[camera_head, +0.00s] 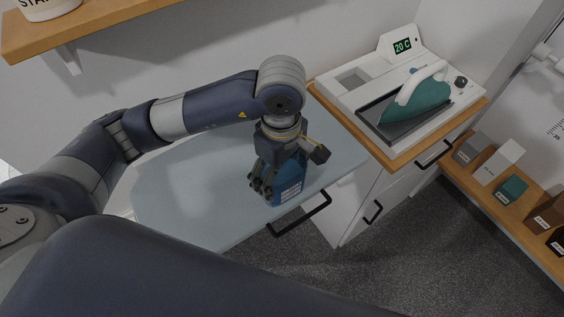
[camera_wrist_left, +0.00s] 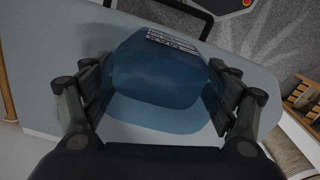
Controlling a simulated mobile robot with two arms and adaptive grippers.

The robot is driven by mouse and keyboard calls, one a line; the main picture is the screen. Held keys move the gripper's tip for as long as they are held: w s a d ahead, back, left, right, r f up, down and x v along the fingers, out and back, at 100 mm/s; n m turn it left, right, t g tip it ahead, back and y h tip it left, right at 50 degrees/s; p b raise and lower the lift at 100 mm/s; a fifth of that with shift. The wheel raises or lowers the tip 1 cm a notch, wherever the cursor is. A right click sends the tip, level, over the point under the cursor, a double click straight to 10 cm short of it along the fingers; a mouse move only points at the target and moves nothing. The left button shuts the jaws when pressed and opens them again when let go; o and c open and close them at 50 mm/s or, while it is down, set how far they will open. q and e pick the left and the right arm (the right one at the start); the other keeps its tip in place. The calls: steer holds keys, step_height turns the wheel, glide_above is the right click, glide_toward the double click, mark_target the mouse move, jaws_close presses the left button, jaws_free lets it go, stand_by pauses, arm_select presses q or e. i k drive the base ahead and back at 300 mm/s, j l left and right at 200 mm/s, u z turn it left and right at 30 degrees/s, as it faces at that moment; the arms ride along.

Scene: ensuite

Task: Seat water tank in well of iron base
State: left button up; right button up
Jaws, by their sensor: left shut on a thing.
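The water tank (camera_head: 291,181) is a translucent dark blue block with a white printed label. My left gripper (camera_head: 277,175) points down at the pale blue-grey board and is shut on the tank. In the left wrist view the tank (camera_wrist_left: 160,80) sits between the two fingers. I cannot tell whether it touches the board. The iron base (camera_head: 370,73) is white and stands on a wood-topped cabinet, right of and behind the gripper. Its rectangular well (camera_head: 353,80) looks empty. A teal iron (camera_head: 420,100) rests on the base's dark plate. My right gripper is out of view.
The board (camera_head: 190,185) has free room left of the gripper. A black handle (camera_head: 300,216) shows at its front edge. The base's display (camera_head: 402,46) stands up behind the well. A low wooden shelf (camera_head: 500,205) at the right holds several boxes. A wooden shelf (camera_head: 100,25) hangs upper left.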

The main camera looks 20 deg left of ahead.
mark_target(350, 86)
steer(key=i+l+z, duration=0.1)
steer(key=i+l, duration=0.25)
steer(key=i, duration=0.15)
steer(key=i+l+z, duration=0.15)
steer(key=i+l, duration=0.2)
steer(key=i, duration=0.15)
